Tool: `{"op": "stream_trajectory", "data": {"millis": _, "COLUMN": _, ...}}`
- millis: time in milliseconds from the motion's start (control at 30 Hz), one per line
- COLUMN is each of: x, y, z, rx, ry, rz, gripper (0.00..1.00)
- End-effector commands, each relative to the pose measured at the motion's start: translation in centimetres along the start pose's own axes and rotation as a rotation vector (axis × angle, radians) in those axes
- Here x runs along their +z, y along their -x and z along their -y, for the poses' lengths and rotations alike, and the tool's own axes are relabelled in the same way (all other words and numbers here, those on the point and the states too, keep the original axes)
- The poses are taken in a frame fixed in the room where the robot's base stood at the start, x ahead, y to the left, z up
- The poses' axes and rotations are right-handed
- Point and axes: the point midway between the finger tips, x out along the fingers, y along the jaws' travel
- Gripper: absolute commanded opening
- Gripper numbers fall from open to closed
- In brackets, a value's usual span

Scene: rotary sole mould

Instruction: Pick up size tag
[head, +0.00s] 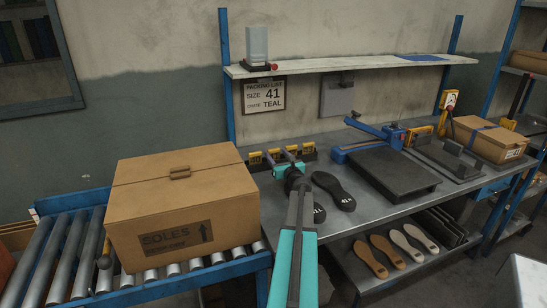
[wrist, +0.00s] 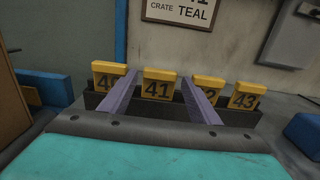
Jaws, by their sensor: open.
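Several yellow size tags stand in a row in a dark rack (wrist: 240,115) at the back of the bench. The tag marked 41 (wrist: 158,88) shows between the two purple fingers of my gripper (wrist: 160,79) in the wrist view. My gripper is open, and I cannot tell whether the fingers touch the tag. The 40 tag (wrist: 108,77) is left of the fingers, partly covered. The 42 tag (wrist: 209,88) is partly behind the right finger, and the 43 tag (wrist: 244,96) is at the far right. The packing list (head: 264,94) on the wall reads size 41, crate teal.
A cardboard soles box (head: 180,210) stands on the roller conveyor (head: 60,262) at left. Two dark soles (head: 333,190) lie beside my arm on the bench (head: 400,210). A blue-handled press (head: 385,165) stands right. A shelf (head: 350,68) hangs above the rack.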

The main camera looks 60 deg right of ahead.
Motion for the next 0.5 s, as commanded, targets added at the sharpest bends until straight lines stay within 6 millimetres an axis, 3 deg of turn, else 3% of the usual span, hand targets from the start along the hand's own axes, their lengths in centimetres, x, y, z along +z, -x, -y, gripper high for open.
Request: {"op": "stream_trajectory", "data": {"millis": 500, "x": -0.2, "y": -4.4, "z": 0.0, "rx": 0.001, "ry": 0.0, "rz": -0.001, "gripper": 0.56}}
